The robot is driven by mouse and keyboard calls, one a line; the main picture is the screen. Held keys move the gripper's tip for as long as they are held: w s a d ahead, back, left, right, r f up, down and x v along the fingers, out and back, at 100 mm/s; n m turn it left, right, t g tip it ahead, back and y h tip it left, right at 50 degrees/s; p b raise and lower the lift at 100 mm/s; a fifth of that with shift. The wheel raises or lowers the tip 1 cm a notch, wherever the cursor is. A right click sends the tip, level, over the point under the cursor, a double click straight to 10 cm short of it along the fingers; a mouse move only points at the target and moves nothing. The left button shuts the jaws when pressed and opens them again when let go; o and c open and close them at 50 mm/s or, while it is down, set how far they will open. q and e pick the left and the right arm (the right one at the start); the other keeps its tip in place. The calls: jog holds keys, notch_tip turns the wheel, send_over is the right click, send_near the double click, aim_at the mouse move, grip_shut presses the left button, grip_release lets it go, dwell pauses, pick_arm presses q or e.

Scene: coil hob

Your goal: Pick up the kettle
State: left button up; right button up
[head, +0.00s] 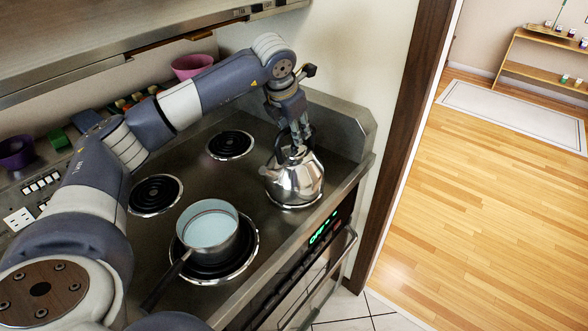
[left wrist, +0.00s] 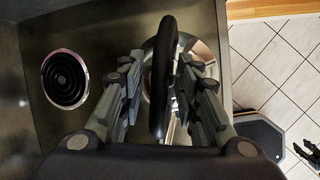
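The shiny metal kettle (head: 295,182) stands upright on the front right burner of the hob in the head view. Its black arched handle (left wrist: 163,80) stands up in the middle of the left wrist view, with part of the metal body behind it. My left gripper (head: 300,136) is directly above the kettle at the handle. In the left wrist view its fingers (left wrist: 162,92) are open, one on each side of the handle, with gaps showing between handle and fingers.
A saucepan (head: 207,230) with pale blue contents sits on the front left burner, its dark handle pointing toward my arm. Two back coil burners (head: 230,145) are empty. Purple bowls (head: 192,66) stand on the back ledge. A range hood (head: 110,45) hangs above.

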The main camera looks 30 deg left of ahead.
pick_arm(q)
grip_shut()
jog(key=shift+w+r, duration=0.1)
jog(key=shift+r, duration=0.1)
